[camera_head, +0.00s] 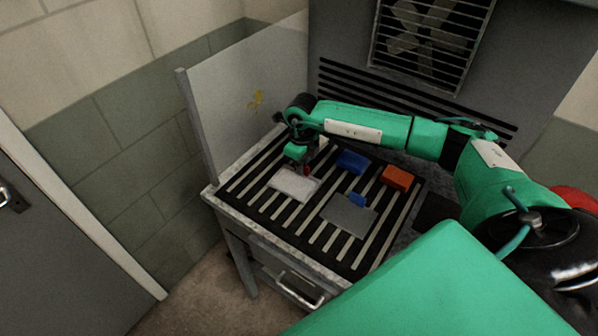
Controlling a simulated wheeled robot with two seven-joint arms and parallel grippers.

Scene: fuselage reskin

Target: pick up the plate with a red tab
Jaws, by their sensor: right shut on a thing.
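A pale plate (293,184) lies at the left of the slatted table, with a small red tab (308,170) at its upper right edge. My right gripper (304,166) points down at that edge and is shut on the plate at its red tab. The arm hides part of the contact, and I cannot tell whether the plate is lifted off the slats. My left gripper is not in view.
A grey plate (347,216) with a blue tab (357,200) lies to the right on the slatted table (226,206). A blue block (352,162) and an orange block (397,178) sit behind it. A translucent panel (245,90) stands along the left edge, and a vented grey wall rises behind.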

